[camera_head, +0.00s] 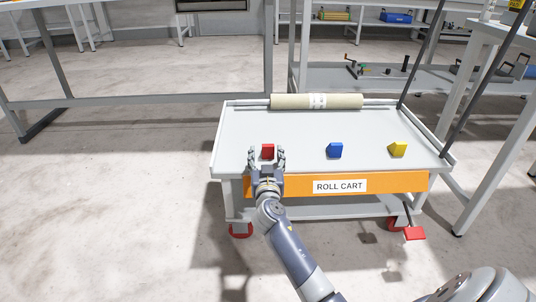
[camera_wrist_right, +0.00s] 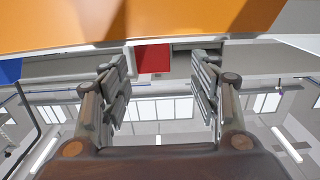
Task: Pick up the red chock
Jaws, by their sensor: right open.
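The red chock (camera_head: 267,149) sits on the roll cart's top (camera_head: 300,130), near its front edge at the left. My right gripper (camera_head: 266,155) is open at the chock, with one finger on each side of it in the head view. In the right wrist view, the red chock (camera_wrist_right: 152,58) shows beyond and between the open fingertips (camera_wrist_right: 160,70), closer to the left finger. I see no finger closed on it. My left gripper is out of view.
A blue chock (camera_head: 334,150) and a yellow chock (camera_head: 398,149) stand to the right on the cart. A cream roll (camera_head: 316,101) lies along the back edge. The orange front panel (camera_head: 400,183) is below the gripper.

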